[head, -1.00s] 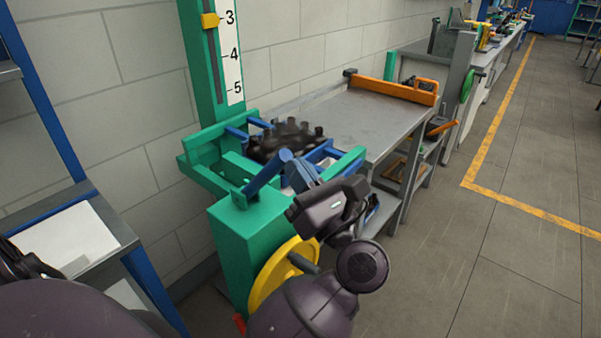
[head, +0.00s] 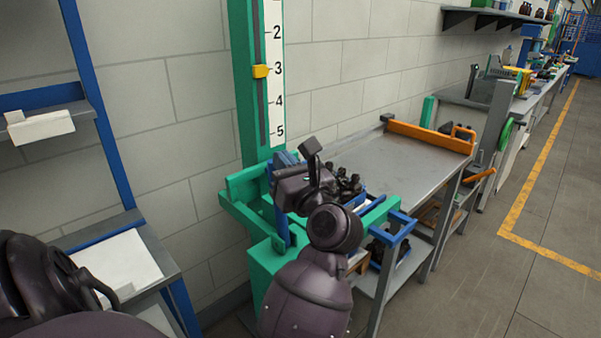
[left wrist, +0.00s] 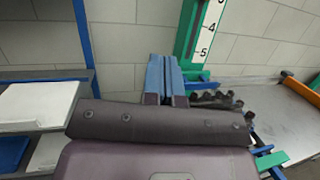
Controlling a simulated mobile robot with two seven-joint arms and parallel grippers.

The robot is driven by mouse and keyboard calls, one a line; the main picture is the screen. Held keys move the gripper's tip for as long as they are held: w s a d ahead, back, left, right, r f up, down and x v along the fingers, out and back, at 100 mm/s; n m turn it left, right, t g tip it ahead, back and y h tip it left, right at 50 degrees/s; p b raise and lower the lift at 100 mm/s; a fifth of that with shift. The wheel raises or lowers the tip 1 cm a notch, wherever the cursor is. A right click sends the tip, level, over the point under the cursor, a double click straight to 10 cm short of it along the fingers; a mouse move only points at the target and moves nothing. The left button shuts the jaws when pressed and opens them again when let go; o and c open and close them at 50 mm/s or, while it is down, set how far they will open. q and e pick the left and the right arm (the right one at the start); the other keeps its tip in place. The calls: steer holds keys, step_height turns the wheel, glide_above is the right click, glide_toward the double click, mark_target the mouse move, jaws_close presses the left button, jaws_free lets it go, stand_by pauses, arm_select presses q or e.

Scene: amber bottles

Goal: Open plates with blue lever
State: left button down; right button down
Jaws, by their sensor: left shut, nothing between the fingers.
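My left gripper (head: 287,172) is in front of the green frame (head: 243,205) at the foot of the scale post. In the left wrist view its two blue fingers (left wrist: 165,80) lie together, shut and empty. A dark blue upright bar (head: 282,222), perhaps the lever, shows just below the gripper; I cannot tell whether they touch. Dark bottles (head: 349,184) stand behind the gripper within the frame, partly hidden; they also show right of the fingers in the left wrist view (left wrist: 215,101). My arm and gripper hide most of the plates. My right gripper is not in view.
A scale post (head: 244,80) with a yellow pointer (head: 261,71) rises against the wall. A grey table (head: 400,160) with an orange rail (head: 430,137) stands to the right. A blue bracket (head: 400,219) sticks out at the frame's right end. Shelves (head: 120,250) stand at left; floor at right is clear.

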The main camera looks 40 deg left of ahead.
arm_select(q)
steer(key=a, duration=0.2)
steer(key=shift+a+r, duration=0.1)
steer(key=shift+a, duration=0.4)
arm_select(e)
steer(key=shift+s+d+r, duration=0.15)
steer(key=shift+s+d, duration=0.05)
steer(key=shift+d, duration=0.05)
arm_select(q)
steer(key=shift+a, duration=0.2)
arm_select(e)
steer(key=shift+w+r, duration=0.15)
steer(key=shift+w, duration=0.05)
